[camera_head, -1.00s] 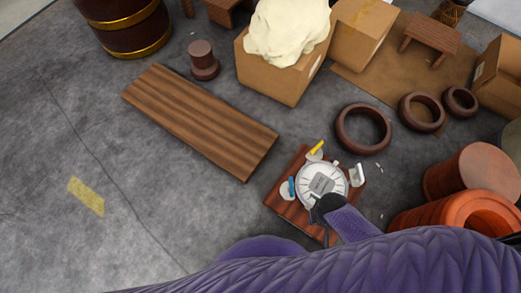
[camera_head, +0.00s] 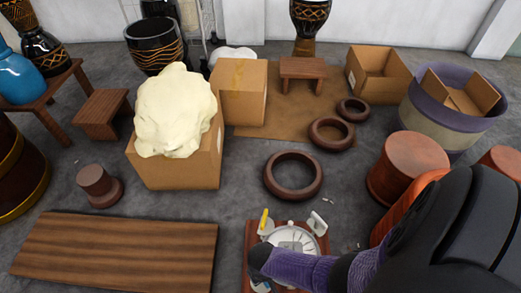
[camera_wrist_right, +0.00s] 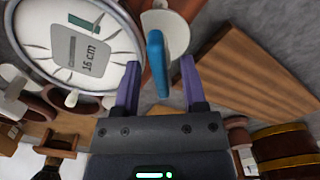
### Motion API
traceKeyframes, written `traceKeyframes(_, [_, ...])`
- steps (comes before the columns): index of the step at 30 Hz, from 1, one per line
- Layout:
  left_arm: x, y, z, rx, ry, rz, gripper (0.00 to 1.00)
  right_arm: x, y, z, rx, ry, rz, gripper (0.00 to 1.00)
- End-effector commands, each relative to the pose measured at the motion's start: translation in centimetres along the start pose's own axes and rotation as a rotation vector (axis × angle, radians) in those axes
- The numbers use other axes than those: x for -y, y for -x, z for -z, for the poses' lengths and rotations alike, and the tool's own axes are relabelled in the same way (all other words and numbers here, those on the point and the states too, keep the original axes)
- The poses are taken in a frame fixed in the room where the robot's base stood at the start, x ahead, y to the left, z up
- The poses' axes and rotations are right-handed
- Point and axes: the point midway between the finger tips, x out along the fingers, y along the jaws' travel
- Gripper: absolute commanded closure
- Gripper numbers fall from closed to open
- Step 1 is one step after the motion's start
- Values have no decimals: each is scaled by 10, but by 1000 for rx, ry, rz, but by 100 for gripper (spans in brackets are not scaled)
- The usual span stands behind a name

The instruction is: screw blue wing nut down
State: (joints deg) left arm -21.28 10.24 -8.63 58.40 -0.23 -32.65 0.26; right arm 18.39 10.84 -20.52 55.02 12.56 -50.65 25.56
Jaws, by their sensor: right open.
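The blue wing nut (camera_wrist_right: 157,62) stands between the two purple fingers of my right gripper (camera_wrist_right: 160,64) in the right wrist view. The fingers are apart, with a gap visible on both sides of the nut. The round white drum head (camera_wrist_right: 75,42) with a "16 cm" label lies left of the nut. In the head view the drum head (camera_head: 292,238) sits on a reddish wooden board (camera_head: 250,240), with a yellow wing nut (camera_head: 265,219) and a white wing nut (camera_head: 317,221) at its far side. My left gripper is out of view.
A brown ring (camera_head: 293,176) lies beyond the board. A ridged wooden plank (camera_head: 115,252) lies left. A box with a cream lump (camera_head: 178,168) stands behind it. Reddish drum shells (camera_head: 405,165) stand at the right. Grey floor is free between the plank and the board.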

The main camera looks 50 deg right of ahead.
Motion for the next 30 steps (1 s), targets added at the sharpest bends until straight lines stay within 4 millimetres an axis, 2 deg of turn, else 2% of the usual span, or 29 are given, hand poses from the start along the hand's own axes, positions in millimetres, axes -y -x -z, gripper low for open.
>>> traceKeyframes(8, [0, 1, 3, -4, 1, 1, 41, 0, 0, 0, -1, 0, 0, 46])
traceKeyframes(16, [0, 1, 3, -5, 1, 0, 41, 0, -1, 0, 0, 0, 0, 100])
traceKeyframes(30, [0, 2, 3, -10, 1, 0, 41, 0, 0, 0, 0, -38, 1, 100])
